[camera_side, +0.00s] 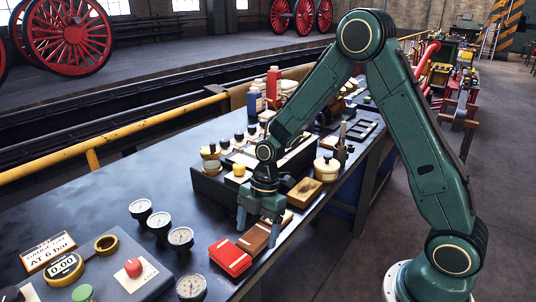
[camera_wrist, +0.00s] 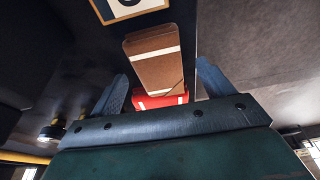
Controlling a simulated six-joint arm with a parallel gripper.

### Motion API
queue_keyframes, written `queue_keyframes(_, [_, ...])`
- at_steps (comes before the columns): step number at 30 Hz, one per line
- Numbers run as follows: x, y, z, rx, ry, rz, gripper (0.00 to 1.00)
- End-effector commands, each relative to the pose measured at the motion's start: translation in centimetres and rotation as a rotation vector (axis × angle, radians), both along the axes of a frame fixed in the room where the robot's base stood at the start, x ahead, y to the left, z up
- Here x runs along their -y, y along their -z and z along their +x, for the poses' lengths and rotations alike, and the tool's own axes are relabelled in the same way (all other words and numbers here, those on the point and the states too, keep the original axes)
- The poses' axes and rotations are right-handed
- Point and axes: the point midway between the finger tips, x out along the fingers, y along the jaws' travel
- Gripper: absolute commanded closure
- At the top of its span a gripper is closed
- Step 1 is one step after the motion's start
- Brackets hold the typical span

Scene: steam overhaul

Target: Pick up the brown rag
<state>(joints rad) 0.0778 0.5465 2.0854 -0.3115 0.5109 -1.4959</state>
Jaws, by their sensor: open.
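The brown rag is a folded flat bundle with pale stripes. In the side view the brown rag (camera_side: 253,239) lies on the dark bench near its front edge, partly hidden by a finger. It shows large in the wrist view (camera_wrist: 153,62). A folded red rag (camera_side: 230,257) lies right beside it; a strip of the red rag (camera_wrist: 160,101) shows in the wrist view. My gripper (camera_side: 259,228) points down over the brown rag, fingers spread. In the wrist view my gripper (camera_wrist: 162,78) is open and empty, one finger either side. I cannot tell if the fingers touch the bench.
Several round gauges (camera_side: 181,237) stand on the bench to the left. A wooden box (camera_side: 304,193) and a dark tool tray (camera_side: 212,185) with jars lie behind my gripper. The bench's front edge is close by. A sign (camera_side: 47,251) and a yellow gauge stand at lower left.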

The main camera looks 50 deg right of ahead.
Motion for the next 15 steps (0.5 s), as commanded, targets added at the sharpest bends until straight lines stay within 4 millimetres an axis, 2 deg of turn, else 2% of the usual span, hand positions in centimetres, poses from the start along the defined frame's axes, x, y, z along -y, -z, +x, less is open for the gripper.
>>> queue_keyframes(4, [-0.25, 0.99, -0.05, -0.001, 0.001, 0.0, 0.2])
queue_keyframes(15, [-0.29, 1.06, 0.0, 0.001, 0.0, -0.001, 0.2])
